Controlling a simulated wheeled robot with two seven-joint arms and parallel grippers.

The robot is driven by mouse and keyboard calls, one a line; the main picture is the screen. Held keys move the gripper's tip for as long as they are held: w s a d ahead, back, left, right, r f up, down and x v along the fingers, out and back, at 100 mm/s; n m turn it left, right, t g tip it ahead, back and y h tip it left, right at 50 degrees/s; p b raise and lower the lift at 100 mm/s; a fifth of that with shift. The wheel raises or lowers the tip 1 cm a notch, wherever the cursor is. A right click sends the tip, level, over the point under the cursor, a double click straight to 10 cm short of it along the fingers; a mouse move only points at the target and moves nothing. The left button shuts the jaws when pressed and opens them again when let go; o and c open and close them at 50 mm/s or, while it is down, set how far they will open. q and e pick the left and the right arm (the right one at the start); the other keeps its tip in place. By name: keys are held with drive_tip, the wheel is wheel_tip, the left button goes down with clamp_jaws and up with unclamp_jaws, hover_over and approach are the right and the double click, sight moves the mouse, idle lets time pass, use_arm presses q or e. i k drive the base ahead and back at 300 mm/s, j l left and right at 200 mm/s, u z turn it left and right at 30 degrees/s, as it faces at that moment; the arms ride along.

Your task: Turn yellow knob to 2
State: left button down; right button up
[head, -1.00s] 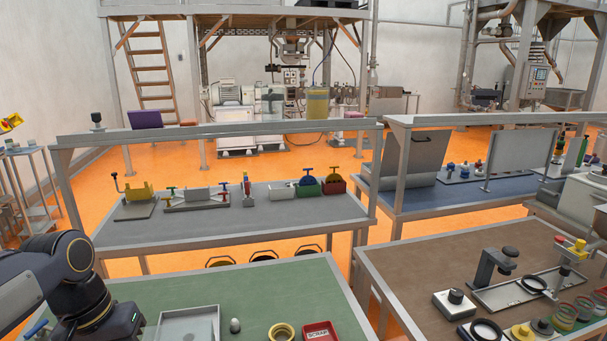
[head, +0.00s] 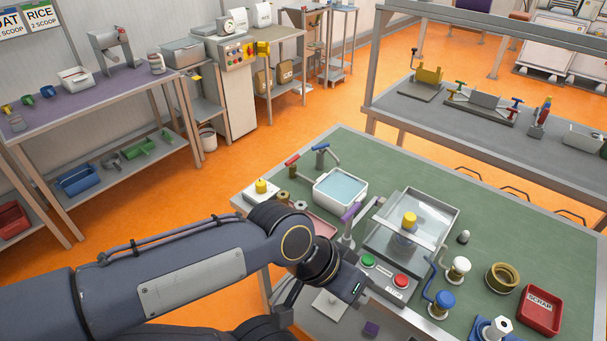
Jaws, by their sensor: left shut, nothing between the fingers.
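A yellow knob (head: 261,187) stands on a small white box at the left corner of the green table in the head view. Marks around it are too small to read. Another yellow knob (head: 410,221) sits over a clear-sided box in the table's middle. A third yellow item (head: 263,48) is on the grey control cabinet at the back; I cannot tell which knob is meant. My left gripper (head: 288,308) is low at the front edge of the table, apart from these knobs, shut and empty. Its fingertips are partly hidden. My right gripper is not seen.
The green table (head: 480,185) also holds a white water basin (head: 341,188), a green and red button box (head: 384,276), blue and white valves, a brass ring (head: 502,278) and a red scrap tray (head: 540,310). A purple-topped bench (head: 70,108) stands left. Orange floor lies between.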

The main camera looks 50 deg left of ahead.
sight(261, 185)
drive_tip(key=u, duration=2.15)
